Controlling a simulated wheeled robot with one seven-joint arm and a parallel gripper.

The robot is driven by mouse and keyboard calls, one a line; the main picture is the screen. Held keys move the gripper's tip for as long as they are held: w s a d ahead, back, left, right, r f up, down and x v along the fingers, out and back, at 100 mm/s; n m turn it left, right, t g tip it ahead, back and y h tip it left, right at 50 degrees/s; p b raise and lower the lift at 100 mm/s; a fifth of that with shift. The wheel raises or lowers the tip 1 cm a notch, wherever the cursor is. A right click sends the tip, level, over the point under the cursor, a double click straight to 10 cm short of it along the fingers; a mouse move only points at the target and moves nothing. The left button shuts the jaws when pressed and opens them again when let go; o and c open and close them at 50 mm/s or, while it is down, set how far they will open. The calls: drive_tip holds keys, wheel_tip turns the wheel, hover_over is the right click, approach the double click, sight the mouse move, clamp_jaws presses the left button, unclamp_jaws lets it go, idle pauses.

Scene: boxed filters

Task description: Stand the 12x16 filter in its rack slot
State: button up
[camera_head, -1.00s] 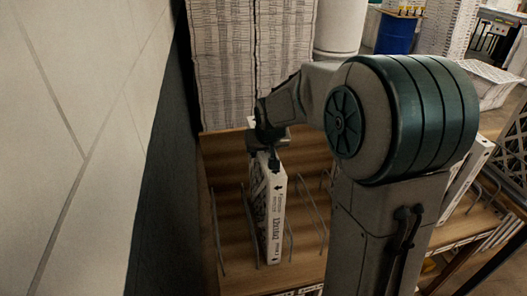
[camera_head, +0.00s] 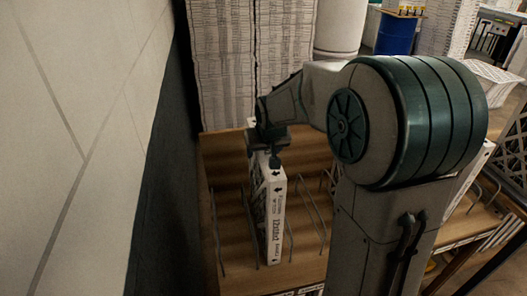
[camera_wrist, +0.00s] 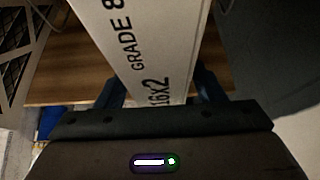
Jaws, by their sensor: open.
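The 12x16 filter (camera_head: 274,217) is a white-edged boxed panel with black print. It stands upright on the wooden shelf between wire dividers in the head view. My gripper (camera_head: 270,159) is at its top end, with the jaws open. In the wrist view, the filter's printed edge (camera_wrist: 145,45) passes between the two dark blue fingers of my gripper (camera_wrist: 160,90). A gap shows beside the right finger; contact at the left finger is hard to tell.
A pale wall (camera_head: 70,130) runs close along the left. Tall stacks of filters (camera_head: 222,65) stand behind the shelf (camera_head: 232,160). Another filter shows at the left in the wrist view (camera_wrist: 15,55). A blue drum (camera_head: 397,33) is far back.

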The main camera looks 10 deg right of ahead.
drive_tip(key=b+v, duration=0.1)
drive_tip(key=v, duration=1)
drive_tip(key=shift+f, duration=0.1)
drive_tip(key=s+f+g, duration=0.1)
drive_tip(key=s+f, duration=0.3)
drive_tip(key=s, duration=0.7)
drive_tip(key=s+f+g, duration=0.1)
drive_tip(key=s+f, duration=0.3)
drive_tip(key=s, duration=0.7)
drive_tip(key=shift+g, duration=0.4)
drive_tip(key=shift+s+f, duration=0.1)
